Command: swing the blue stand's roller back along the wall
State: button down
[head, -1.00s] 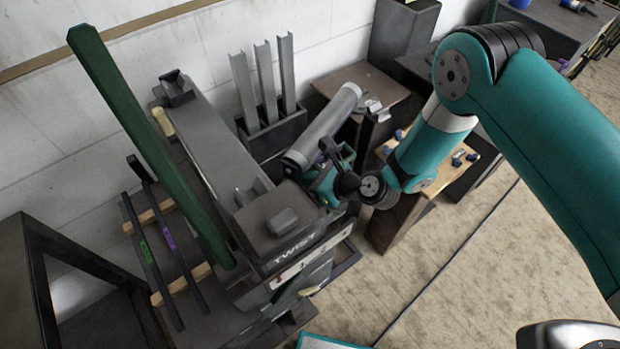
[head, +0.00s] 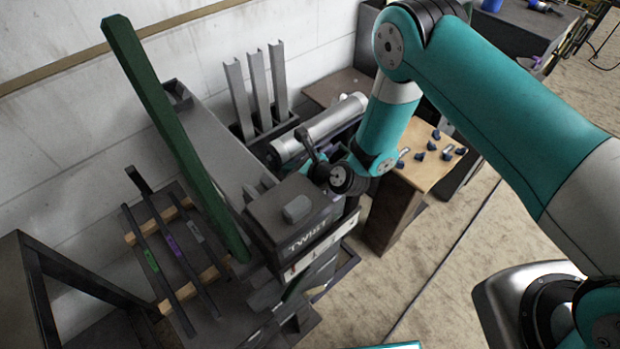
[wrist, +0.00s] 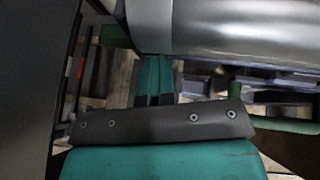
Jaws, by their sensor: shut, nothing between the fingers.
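My gripper (wrist: 154,75) shows in the wrist view as two teal fingers close together, shut and empty. Their tips are by the roller's left end; I cannot tell whether they touch it.
A grey machine (head: 295,210) marked TWIST stands just left of my wrist. A long green beam (head: 165,120) rises at its left. Three grey uprights (head: 256,85) stand by the wall. A wooden-topped cabinet (head: 430,160) with small parts is on the right. Carpet at right is open.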

jog(key=shift+a, duration=0.2)
jog(key=b+v, duration=0.3)
jog(key=v, duration=1.4)
jog(key=shift+s+d+r+b, duration=0.2)
jog(key=shift+d+b, duration=0.1)
jog(key=shift+b, duration=0.1)
jog(key=shift+r, duration=0.1)
jog(key=s+d+r+n+g+h, duration=0.2)
jog(key=d+r+n+h, duration=0.45)
jog(key=n, duration=0.65)
jog(key=s+d+r+n+g+h, duration=0.3)
jog(key=d+r+n, duration=0.5)
jog(key=d+n, duration=0.4)
jog(key=s+a+r+n+g+y, duration=0.1)
jog(key=s+a+r+n+y, duration=0.1)
jog(key=s+a+r+n, duration=0.2)
jog(key=s+a+r+n+g+y, duration=0.1)
jog(key=s+a+r+n+y, duration=0.1)
jog(key=s+a, duration=0.5)
jog(key=a+r+n, duration=0.1)
jog(key=a, duration=0.2)
jog(key=shift+a+r+n+g, duration=0.2)
jog(key=shift+r+n+g, duration=0.1)
jog(key=shift+r+n, duration=0.1)
